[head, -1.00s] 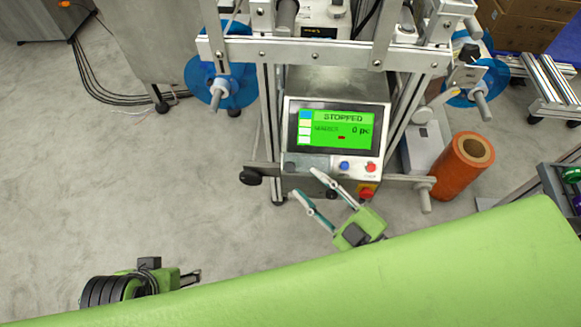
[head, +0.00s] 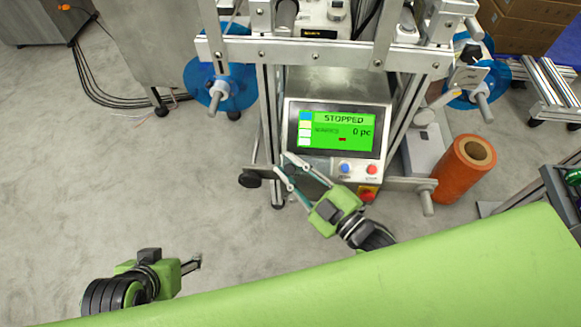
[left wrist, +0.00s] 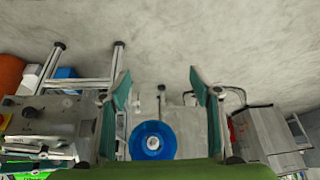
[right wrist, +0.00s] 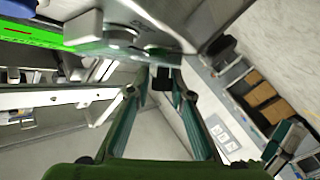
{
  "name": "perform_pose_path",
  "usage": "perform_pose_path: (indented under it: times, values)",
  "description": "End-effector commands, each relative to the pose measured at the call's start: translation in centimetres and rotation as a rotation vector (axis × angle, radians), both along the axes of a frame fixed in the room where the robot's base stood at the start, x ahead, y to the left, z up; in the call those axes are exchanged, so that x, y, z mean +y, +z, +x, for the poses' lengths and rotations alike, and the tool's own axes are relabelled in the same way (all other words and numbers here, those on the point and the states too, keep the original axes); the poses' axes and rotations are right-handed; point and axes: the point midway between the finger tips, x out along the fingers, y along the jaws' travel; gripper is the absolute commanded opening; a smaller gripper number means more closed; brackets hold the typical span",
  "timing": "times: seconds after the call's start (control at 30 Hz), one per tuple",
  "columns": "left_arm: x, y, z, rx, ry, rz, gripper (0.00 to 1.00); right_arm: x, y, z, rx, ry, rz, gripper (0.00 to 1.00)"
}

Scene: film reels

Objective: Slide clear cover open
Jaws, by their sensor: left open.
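A machine with a green display (head: 338,131) reading STOPPED stands in the middle of the head view. I cannot make out a clear cover in any view. My right gripper (head: 283,164) has its fingertips at the lower left corner of the control panel (head: 318,166). In the right wrist view its fingers (right wrist: 160,72) stand a little apart, with a dark piece between the tips; whether they touch it I cannot tell. My left gripper (head: 195,262) is open and empty over the floor at lower left; its spread fingers show in the left wrist view (left wrist: 158,72).
A metal crossbar (head: 400,184) runs below the panel, with a black knob (head: 250,180) at its left end. Blue reels (head: 220,88) flank the machine. An orange roll (head: 463,170) stands at right.

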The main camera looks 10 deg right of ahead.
Motion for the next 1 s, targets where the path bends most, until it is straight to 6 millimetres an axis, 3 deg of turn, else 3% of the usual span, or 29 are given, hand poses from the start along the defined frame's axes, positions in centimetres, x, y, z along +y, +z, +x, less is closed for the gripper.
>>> perform_pose_path:
  times: [0.27, 0.43, 0.6, 0.9, 0.93, 0.97, 1.0]
  values:
    - [0.0, 0.5, -0.1, 0.003, 0.001, 0.001, 0.57, 0.0, 0.0, 0.1, 0.016, 0.001, 0.001, 0.00]
    - [0.7, 0.0, -2.3, 0.113, 0.008, 0.021, 0.57, -0.5, 1.8, 1.6, 0.014, 0.002, 0.000, 0.00]
    - [1.0, -0.3, -3.6, 0.170, 0.012, 0.033, 0.57, -0.8, 2.4, 2.5, 0.017, 0.002, 0.001, 0.00]
    - [1.1, -0.5, -3.7, 0.174, 0.012, 0.034, 0.57, -0.9, 2.2, 2.6, 0.018, 0.002, 0.002, 0.00]
    - [1.1, -0.5, -3.7, 0.174, 0.012, 0.034, 0.57, -0.9, 2.2, 2.6, 0.018, 0.002, 0.002, 0.27]
    - [1.1, -0.5, -3.6, 0.174, 0.012, 0.034, 0.57, -0.9, 2.2, 2.6, 0.017, 0.002, 0.002, 0.34]
    - [1.1, -0.5, -3.6, 0.174, 0.012, 0.034, 0.57, -0.9, 2.3, 2.6, 0.017, 0.001, 0.002, 0.34]
